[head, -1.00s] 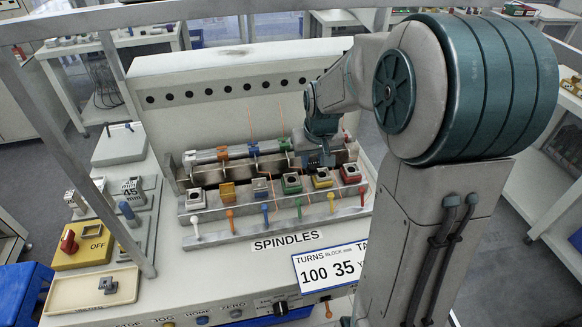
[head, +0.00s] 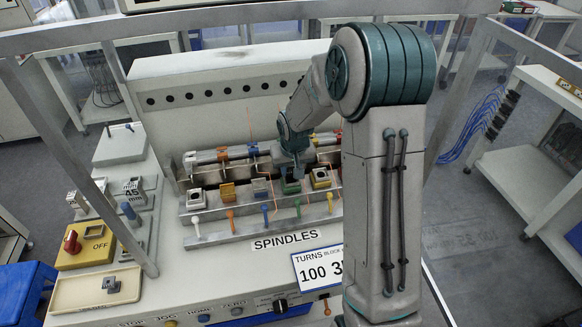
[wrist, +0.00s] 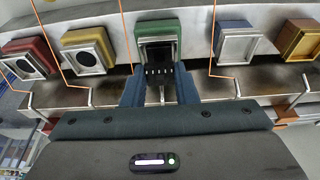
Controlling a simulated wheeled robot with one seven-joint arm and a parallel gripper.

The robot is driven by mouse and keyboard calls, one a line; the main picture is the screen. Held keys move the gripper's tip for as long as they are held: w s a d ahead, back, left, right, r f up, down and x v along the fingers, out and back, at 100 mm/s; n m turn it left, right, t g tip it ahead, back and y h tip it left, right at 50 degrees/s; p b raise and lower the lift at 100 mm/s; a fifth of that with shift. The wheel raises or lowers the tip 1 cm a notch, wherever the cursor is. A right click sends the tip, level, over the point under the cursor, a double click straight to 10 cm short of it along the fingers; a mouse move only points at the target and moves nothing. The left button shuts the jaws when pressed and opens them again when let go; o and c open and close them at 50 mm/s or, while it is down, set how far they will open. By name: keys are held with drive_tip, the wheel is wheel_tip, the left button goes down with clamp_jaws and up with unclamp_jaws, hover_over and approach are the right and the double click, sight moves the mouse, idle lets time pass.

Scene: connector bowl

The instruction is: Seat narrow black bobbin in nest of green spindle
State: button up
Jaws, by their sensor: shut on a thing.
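The green spindle's nest (head: 291,187) is a green square block in the middle of the spindle row, with a green lever below it. It also shows at the top centre of the wrist view (wrist: 157,27). My gripper (head: 297,172) is just above and behind this block in the head view. In the wrist view my gripper (wrist: 160,92) is shut on the narrow black bobbin (wrist: 160,73), a dark piece with pale marks. The bobbin overlaps the lower opening of the green nest. I cannot tell whether it touches or is inside. Its far end is hidden.
Neighbouring nests are blue (wrist: 234,41) and orange (wrist: 299,40) on one side, yellow (wrist: 88,48) and red (wrist: 30,60) on the other. Thin orange wires (wrist: 127,35) run close beside the gripper. A cream tray (head: 70,298) holds a grey part.

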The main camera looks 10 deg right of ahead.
drive_tip(key=shift+f, duration=0.2)
drive_tip(key=o, duration=0.9)
drive_tip(key=shift+o, duration=0.2)
drive_tip(key=shift+r, duration=0.1)
drive_tip(key=shift+r, duration=0.25)
drive_tip(key=v, duration=1.1)
drive_tip(key=s+r, duration=0.2)
drive_tip(key=s, duration=1)
drive_tip(key=s+r, duration=0.2)
drive_tip(key=s, duration=1)
drive_tip(key=shift+s+r+b, duration=0.25)
drive_tip(key=shift+s+b, duration=0.15)
